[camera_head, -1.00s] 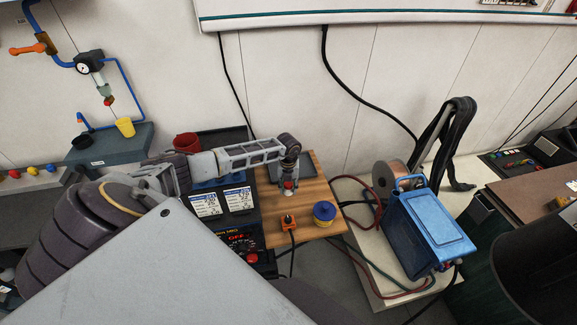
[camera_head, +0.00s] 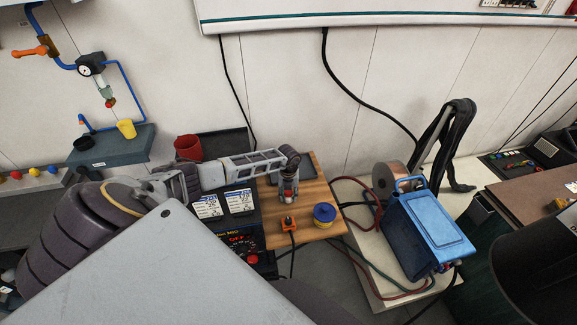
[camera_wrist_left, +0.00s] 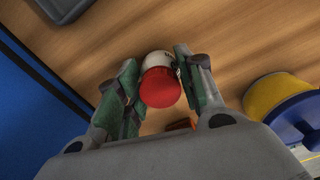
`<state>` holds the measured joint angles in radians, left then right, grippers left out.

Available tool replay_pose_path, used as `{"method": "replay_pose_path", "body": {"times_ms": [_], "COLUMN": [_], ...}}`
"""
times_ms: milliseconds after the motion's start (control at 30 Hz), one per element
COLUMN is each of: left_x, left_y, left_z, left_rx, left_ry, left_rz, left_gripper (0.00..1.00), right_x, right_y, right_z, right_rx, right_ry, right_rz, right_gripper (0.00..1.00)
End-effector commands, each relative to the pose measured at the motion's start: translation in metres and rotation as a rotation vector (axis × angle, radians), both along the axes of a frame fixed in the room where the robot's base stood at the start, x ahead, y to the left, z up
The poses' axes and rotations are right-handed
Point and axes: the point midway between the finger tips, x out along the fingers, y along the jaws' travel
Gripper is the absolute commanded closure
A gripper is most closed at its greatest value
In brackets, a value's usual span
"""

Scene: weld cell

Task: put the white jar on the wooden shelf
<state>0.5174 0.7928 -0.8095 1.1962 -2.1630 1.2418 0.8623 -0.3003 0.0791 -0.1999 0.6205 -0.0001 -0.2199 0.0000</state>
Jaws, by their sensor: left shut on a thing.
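The white jar with a red lid (camera_wrist_left: 160,84) is between the two fingers of my left gripper (camera_wrist_left: 152,84) in the left wrist view, and the fingers are closed on its sides. In the head view my left gripper (camera_head: 289,199) points down over the wooden shelf (camera_head: 318,187) and covers most of the jar. The wood also fills the background of the left wrist view (camera_wrist_left: 215,30). I cannot tell whether the jar's base touches the wood. My right gripper is not in view.
A blue and yellow spool (camera_head: 324,214) and an orange clamp-like piece with a cable (camera_head: 289,224) sit on the wood near the gripper. A dark machine with display cards (camera_head: 239,200) stands to the left. A blue box (camera_head: 430,225) stands to the right.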

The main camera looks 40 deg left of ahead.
Motion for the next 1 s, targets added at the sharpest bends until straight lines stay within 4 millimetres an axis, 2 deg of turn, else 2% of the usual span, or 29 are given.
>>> {"method": "replay_pose_path", "body": {"times_ms": [433,467,600,1000], "left_x": [0.0002,0.0,0.0,0.0], "left_y": [-0.0002,-0.0004,-0.0004,-0.0004], "left_z": [-0.0039,-0.0038,-0.0033,-0.0025], "left_rx": [-0.001,-0.001,-0.001,-0.001], "left_ry": [-0.001,-0.001,-0.001,-0.001], "left_rz": [-0.001,-0.001,-0.001,-0.001], "left_gripper": [0.92,0.6,0.42,0.41], "right_x": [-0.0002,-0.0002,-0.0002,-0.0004], "right_y": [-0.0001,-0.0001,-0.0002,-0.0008], "right_z": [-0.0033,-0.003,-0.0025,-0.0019], "right_rx": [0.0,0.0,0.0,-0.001], "right_ry": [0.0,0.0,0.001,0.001], "right_rz": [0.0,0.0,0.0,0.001], "right_gripper": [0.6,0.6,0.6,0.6]}}
